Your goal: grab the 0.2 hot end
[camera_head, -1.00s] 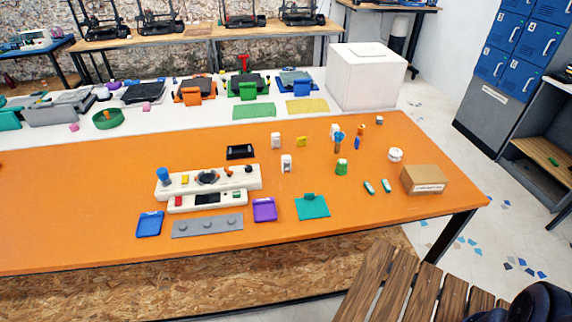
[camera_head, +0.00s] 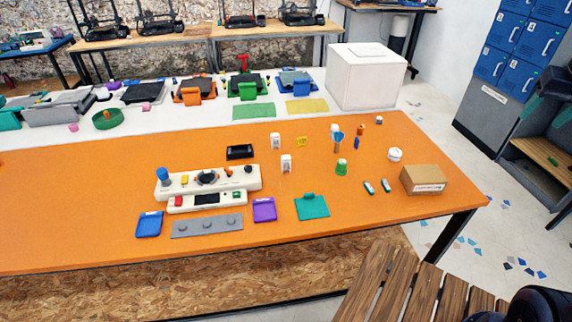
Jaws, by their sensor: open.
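No 0.2 label is readable at this size, so I cannot tell which part is the 0.2 hot end. Two small green-and-white pieces, a left one (camera_head: 369,187) and a right one (camera_head: 386,186), lie side by side on the orange table (camera_head: 330,225). Two small white upright pieces, a far one (camera_head: 275,140) and a near one (camera_head: 286,163), stand near the table's middle. What looks like my gripper (camera_head: 545,112) shows at the right edge, dark teal, partly cut off. Its jaws are apart and it is away from the table items.
A cardboard box (camera_head: 424,180) with a white label sits at the table's right end, by a white roll (camera_head: 395,154). A green cup (camera_head: 341,168) stands nearby. A white control panel (camera_head: 215,180) is left of centre. A slatted wooden seat (camera_head: 400,285) stands in front.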

